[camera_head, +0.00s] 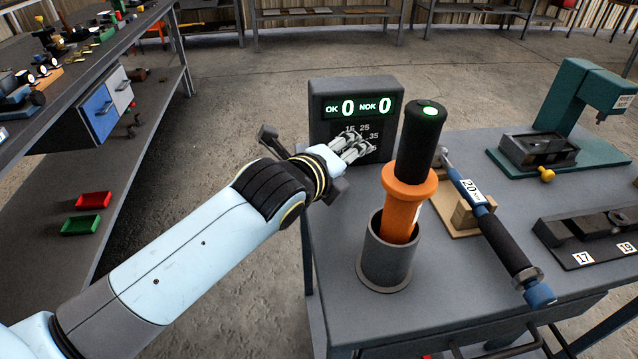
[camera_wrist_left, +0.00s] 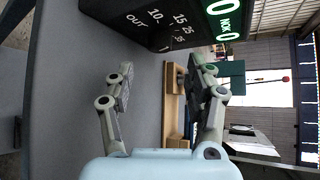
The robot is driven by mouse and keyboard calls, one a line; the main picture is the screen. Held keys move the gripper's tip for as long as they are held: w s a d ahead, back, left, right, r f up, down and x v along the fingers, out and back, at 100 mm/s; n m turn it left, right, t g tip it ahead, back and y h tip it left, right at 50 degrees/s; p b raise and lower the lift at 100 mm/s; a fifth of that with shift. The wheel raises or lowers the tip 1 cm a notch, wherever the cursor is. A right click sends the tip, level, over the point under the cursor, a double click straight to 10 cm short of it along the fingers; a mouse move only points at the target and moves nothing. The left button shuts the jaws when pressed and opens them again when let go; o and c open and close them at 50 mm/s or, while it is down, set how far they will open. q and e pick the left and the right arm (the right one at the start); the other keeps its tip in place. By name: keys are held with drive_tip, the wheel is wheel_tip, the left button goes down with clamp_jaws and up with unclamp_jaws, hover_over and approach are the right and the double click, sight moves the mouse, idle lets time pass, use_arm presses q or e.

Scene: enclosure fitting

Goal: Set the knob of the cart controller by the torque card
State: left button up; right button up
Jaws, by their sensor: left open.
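The cart controller (camera_head: 322,97) is a dark box at the cart's back left corner, with a green display reading OK 0 and NOK 0. Its lower face carries a dial scale with 15, 25 and 35; the wrist view shows the controller (camera_wrist_left: 140,32) with 10, 15, 25, 35 and OUT. My left gripper (camera_head: 364,147) is in front of this scale and covers part of it. In the wrist view the left gripper (camera_wrist_left: 160,78) is open with nothing between its fingers. I cannot make out the knob or its setting. I cannot identify a torque card; a label on the torque wrench (camera_head: 490,222) reads 20.
An orange and black tool (camera_head: 408,185) stands in a grey cup (camera_head: 387,262) right of my gripper. The wrench rests on a wooden holder (camera_head: 459,218). A green press (camera_head: 570,95) and a tray labelled 17 and 19 (camera_head: 570,240) stand farther right on the cart (camera_head: 450,310).

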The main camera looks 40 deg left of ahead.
use_arm(q)
drive_tip(key=s, duration=0.2)
drive_tip(key=s+n, duration=0.1)
drive_tip(key=s, duration=0.1)
drive_tip(key=s+n, duration=0.1)
drive_tip(key=s, duration=0.1)
drive_tip(key=shift+s+d+r+g, duration=0.15)
drive_tip(key=shift+r+g, duration=0.2)
drive_tip(key=shift+g, duration=0.05)
drive_tip(key=shift+s+f+n+g, duration=0.4)
drive_tip(key=shift+s+f+n, duration=0.1)
drive_tip(key=shift+n, duration=0.4)
